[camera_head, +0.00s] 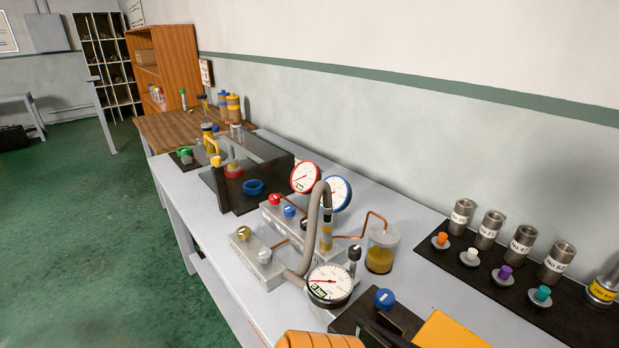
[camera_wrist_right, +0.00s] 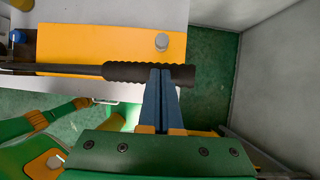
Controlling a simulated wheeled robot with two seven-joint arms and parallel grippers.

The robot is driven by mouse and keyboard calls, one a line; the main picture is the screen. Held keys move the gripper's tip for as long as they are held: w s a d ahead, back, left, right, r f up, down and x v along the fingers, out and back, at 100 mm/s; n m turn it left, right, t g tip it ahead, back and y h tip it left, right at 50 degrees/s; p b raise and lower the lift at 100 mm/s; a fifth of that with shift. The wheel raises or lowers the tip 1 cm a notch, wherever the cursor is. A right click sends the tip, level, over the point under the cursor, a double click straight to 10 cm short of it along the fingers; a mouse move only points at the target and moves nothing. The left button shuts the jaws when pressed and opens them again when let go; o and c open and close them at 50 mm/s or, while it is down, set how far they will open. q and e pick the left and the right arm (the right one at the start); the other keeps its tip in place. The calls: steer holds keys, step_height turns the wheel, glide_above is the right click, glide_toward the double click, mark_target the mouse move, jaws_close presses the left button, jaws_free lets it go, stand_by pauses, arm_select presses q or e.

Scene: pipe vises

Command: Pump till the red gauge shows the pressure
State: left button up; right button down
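The red-rimmed gauge (camera_head: 305,178) stands behind the valve block beside a blue-rimmed gauge (camera_head: 337,193); its needle reading is too small to tell. A larger dark-rimmed gauge (camera_head: 330,284) sits nearer, joined to a grey hose. In the right wrist view a thin lever with a black ribbed handle (camera_wrist_right: 125,72) lies across a yellow pump plate (camera_wrist_right: 85,45). My right gripper (camera_wrist_right: 161,74) has its blue fingers together, tips over the handle and seemingly touching it; nothing shows between them.
Red (camera_head: 274,200), blue and gold knobs top the valve blocks. A jar of amber liquid (camera_head: 380,252) stands right of them. A dark mat with labelled metal cylinders (camera_head: 462,214) and coloured plugs lies at right. A clear screen (camera_head: 245,165) stands further back.

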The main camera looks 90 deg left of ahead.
steer(key=f+b, duration=0.3)
steer(key=f, duration=0.1)
steer(key=shift+w+d, duration=0.35)
steer(key=shift+d, duration=0.05)
steer(key=shift+w, duration=0.1)
